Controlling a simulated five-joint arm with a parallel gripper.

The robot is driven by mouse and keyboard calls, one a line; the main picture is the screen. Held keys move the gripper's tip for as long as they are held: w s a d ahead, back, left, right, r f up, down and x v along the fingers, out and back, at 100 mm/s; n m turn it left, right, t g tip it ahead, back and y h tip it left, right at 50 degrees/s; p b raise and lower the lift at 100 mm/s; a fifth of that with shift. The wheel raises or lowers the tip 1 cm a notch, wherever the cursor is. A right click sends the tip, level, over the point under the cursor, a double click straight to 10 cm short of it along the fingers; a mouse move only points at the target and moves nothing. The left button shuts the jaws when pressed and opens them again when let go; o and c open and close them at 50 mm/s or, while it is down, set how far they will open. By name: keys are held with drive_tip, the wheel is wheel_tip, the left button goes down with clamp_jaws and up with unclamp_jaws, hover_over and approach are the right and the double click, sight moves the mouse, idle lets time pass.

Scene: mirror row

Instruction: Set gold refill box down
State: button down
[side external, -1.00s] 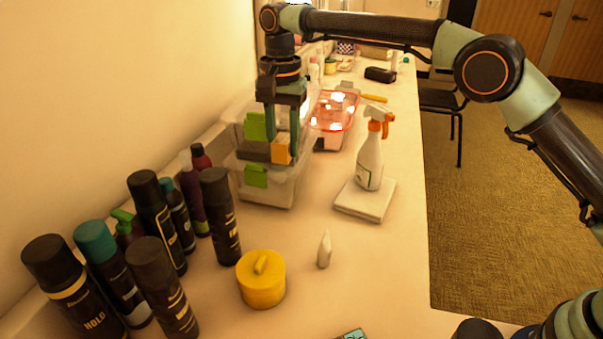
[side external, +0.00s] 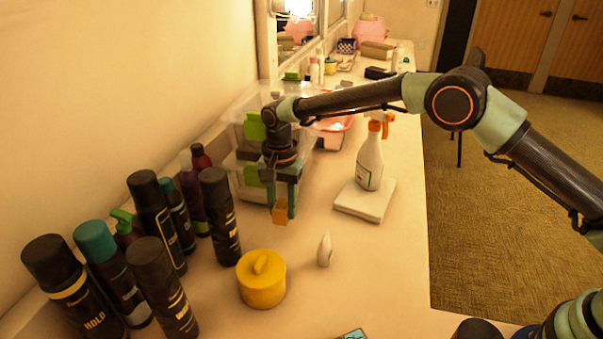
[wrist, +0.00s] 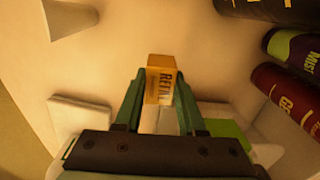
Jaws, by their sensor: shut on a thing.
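The gold refill box (side external: 280,213) is a small yellow-orange block. My gripper (side external: 283,203) is shut on it in the side external view, in front of the clear stacked bins (side external: 251,191). The box hangs low near the counter, and I cannot tell whether it touches. In the wrist view the gold box (wrist: 161,80), with dark lettering on its side, sits between the tips of my gripper's green fingers (wrist: 158,92).
Several dark bottles (side external: 219,215) stand at left. A yellow lidded jar (side external: 261,280) and a small white pointed object (side external: 324,250) stand in front. A spray bottle (side external: 369,160) stands on a white pad (side external: 364,201) at right. The counter between is clear.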

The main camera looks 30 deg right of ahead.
sight(283, 221)
drive_tip(key=shift+f, duration=2.15)
drive_tip(key=shift+f, duration=0.15)
drive_tip(key=c, duration=0.5)
unclamp_jaws()
